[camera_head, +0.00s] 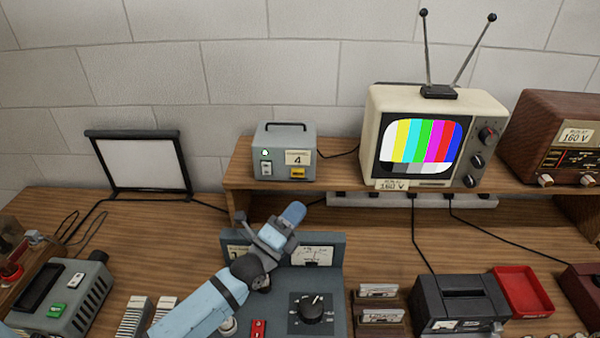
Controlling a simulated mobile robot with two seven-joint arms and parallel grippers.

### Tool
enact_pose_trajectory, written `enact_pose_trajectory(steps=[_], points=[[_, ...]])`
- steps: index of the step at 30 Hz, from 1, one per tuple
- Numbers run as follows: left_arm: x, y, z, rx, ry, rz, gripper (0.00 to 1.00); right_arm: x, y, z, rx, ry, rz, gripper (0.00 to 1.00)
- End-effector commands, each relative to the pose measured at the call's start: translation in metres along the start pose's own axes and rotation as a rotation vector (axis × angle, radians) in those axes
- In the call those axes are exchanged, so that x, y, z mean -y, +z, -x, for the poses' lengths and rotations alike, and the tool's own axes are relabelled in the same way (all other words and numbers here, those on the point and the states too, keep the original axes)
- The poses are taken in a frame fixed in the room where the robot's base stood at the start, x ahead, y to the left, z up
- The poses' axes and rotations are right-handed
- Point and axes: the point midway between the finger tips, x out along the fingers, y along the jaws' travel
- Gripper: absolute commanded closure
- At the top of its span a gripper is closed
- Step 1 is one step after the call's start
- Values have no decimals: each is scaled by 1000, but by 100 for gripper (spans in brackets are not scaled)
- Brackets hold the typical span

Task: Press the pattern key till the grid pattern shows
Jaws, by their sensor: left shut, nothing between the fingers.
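The television (376,122) is cream-coloured and stands on the raised shelf. Its screen (420,142) shows vertical colour bars, not a grid. A small grey box (284,137) with a "CHANNEL 4" label stands to its left on the shelf. The box has a yellow key (298,173), a white rocker switch (266,168) and a lit green lamp (265,153) on its front. My left gripper (293,212) is shut and empty, below the yellow key in the picture and apart from it. My right gripper is not in view.
A grey meter panel with a black knob (311,308) stands below my left gripper, partly hidden by my arm. A brown radio (548,118) stands right of the television. A white-screened frame (142,163) is at the left. A red tray (522,291) lies at the right.

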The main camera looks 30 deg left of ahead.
Motion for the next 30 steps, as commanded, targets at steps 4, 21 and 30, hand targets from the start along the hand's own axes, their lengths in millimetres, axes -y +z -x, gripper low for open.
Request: enact_pose_trajectory(steps=[4,21,30], points=[[-2,1,-2,0,0,0,100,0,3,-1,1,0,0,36],[-38,36,-50,-1,0,0,100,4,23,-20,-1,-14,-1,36],[-45,44,-61,0,1,1,100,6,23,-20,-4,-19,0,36]])
